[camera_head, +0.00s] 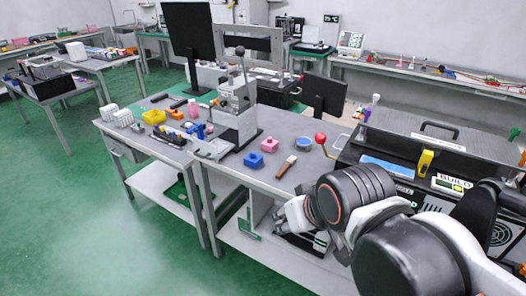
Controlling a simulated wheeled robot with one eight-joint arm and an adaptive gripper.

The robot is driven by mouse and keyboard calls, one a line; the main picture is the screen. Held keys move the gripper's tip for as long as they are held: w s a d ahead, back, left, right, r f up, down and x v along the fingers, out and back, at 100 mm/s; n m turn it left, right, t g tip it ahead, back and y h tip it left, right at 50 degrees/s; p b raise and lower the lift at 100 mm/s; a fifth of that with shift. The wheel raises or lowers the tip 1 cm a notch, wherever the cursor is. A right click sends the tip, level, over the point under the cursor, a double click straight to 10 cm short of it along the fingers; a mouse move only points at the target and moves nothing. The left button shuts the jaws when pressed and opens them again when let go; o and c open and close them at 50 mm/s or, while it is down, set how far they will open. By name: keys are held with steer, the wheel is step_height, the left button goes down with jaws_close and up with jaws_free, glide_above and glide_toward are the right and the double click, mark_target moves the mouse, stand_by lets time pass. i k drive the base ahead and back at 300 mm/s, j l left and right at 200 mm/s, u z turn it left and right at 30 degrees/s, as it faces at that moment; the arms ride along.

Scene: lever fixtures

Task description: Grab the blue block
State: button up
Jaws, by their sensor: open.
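A blue block (254,160) with a raised top sits upright on the grey workbench (228,170), near its front edge. A pink block (269,145) of similar shape stands just behind it to the right. My arm reaches in from the lower right, and its white end part shows low at the bench's front edge, right of and nearer than the blue block. Nothing of mine touches the blue block.
A brown-handled tool (287,166) lies right of the blue block. A grey lever machine (237,110) stands behind it. A red-knobbed lever (320,138) and a black case (400,160) are to the right. A yellow bin (153,117) and small parts lie left.

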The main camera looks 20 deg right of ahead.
mark_target(254, 163)
steer(key=i+j+z, duration=0.1)
steer(key=z, duration=0.35)
steer(key=j+z, duration=0.25)
steer(key=z, duration=0.2)
steer(key=j+z, duration=0.2)
steer(key=z, duration=0.25)
steer(key=j+z, duration=0.2)
steer(key=z, duration=0.25)
steer(key=j+z, duration=0.2)
steer(key=z, duration=0.3)
steer(key=k+j+z, duration=0.1)
steer(key=j, duration=0.35)
steer(key=k+j+z, duration=0.1)
steer(key=k+j, duration=0.2)
steer(key=j, duration=0.15)
steer(key=k+j+z, duration=0.15)
steer(key=j, duration=0.3)
steer(key=k+j+z, duration=0.1)
steer(key=k+j, duration=0.25)
